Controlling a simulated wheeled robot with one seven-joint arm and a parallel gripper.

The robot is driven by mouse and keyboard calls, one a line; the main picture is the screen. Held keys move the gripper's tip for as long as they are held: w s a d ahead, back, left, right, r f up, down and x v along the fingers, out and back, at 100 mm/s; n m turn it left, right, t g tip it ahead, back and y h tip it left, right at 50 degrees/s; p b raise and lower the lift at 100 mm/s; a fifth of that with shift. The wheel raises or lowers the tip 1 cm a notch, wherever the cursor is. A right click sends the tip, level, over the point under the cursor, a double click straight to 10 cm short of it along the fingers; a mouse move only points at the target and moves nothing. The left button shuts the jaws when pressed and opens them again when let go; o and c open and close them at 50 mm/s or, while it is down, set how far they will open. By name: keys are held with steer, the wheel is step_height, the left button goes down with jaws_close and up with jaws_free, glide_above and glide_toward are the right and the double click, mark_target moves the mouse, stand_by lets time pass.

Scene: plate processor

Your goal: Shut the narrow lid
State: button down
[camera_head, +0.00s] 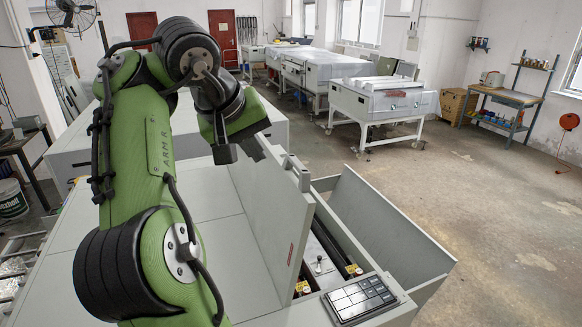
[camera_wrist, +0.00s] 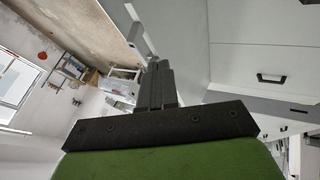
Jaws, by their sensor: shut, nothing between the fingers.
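A pale grey upright panel (camera_head: 272,215), which looks like the narrow lid, stands open on the machine in the head view. A small bar-like fitting (camera_head: 296,172) sits at its upper right edge. Right of the panel is the open bay (camera_head: 326,255), with rails and yellow-marked parts inside. My gripper (camera_head: 252,148) is shut and empty at the panel's far upper end, on its left side in the picture. I cannot tell whether it touches the panel. In the wrist view my shut fingers (camera_wrist: 160,82) point toward pale grey surfaces and the floor.
A second grey panel (camera_head: 385,232) stands tilted outward along the bay's right side. A dark keypad (camera_head: 359,298) sits at the near corner. The flat machine top (camera_head: 205,205) lies left of the upright panel. Open floor (camera_head: 500,220) is to the right.

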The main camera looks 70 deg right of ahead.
mark_target(299, 184)
steer(key=s+d+f, duration=0.1)
steer(key=d+f, duration=0.1)
steer(key=f, duration=0.1)
steer(key=s+d+f, duration=0.1)
steer(key=d+f, duration=0.2)
steer(key=s+d+f, duration=0.1)
steer(key=d+f, duration=0.2)
steer(key=shift+s+d, duration=0.2)
steer(key=shift+s, duration=0.2)
steer(key=shift+w+a, duration=0.1)
stand_by(0.3)
